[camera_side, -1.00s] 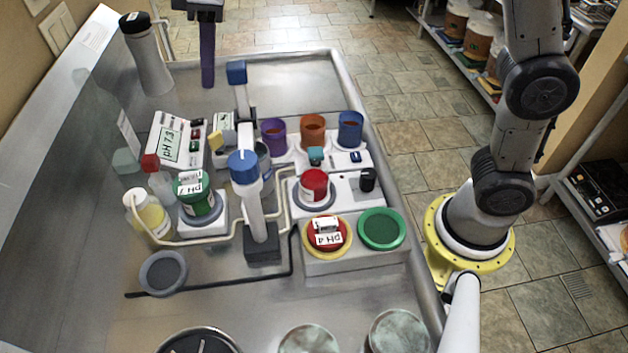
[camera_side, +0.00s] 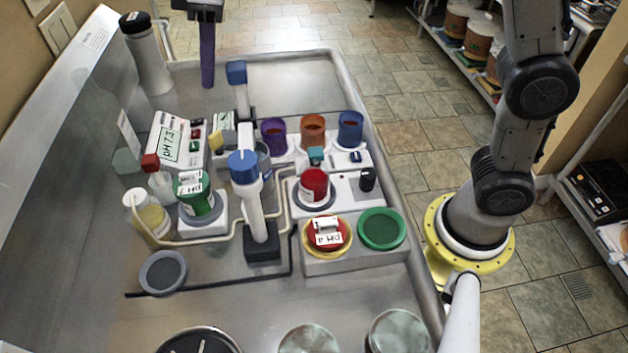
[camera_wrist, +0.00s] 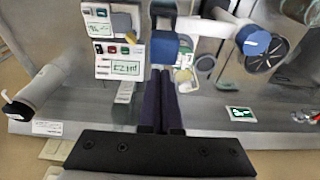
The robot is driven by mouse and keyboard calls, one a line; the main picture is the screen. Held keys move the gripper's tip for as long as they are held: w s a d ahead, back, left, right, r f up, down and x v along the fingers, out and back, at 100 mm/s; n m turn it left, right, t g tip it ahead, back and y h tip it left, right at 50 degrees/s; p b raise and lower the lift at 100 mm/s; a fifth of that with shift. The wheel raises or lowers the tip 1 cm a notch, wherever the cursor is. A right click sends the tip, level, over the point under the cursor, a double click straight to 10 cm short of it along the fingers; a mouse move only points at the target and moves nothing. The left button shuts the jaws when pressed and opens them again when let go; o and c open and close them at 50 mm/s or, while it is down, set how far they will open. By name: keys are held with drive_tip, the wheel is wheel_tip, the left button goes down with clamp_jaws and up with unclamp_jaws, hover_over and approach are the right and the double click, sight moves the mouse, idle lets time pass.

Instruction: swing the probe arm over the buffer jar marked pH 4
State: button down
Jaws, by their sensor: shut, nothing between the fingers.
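The jar marked pH 4 (camera_side: 328,243) has a red top and a white label, and sits in a yellow ring on the front right block. A white upright post with a blue knob (camera_side: 242,167) and a dark base stands left of it. Behind, a thinner upright ends in a blue block (camera_side: 236,72). I cannot tell which of these belongs to the probe arm; the probe tip is not clearly visible. My gripper (camera_side: 207,84) is shut and empty, pointing down left of the blue block. In the wrist view, the blue block (camera_wrist: 164,48) appears just beyond my fingertips (camera_wrist: 160,76).
A green pH 7 jar (camera_side: 195,197) and a red jar (camera_side: 314,185) stand on white units. An empty green ring (camera_side: 382,229) lies right of the pH 4 jar. A meter (camera_side: 174,140) and coloured cups (camera_side: 312,130) stand behind. A beige tube (camera_side: 195,237) curves around the post.

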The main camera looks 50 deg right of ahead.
sight(233, 62)
drive_tip(key=shift+s+d, duration=0.1)
drive_tip(key=shift+d, duration=0.05)
idle(0.4)
drive_tip(key=shift+s+d, duration=0.45)
drive_tip(key=shift+d, duration=0.2)
drive_tip(key=shift+s+d, duration=0.4)
drive_tip(key=shift+d, duration=0.2)
drive_tip(key=shift+s+d, duration=1.05)
drive_tip(key=shift+s, duration=0.25)
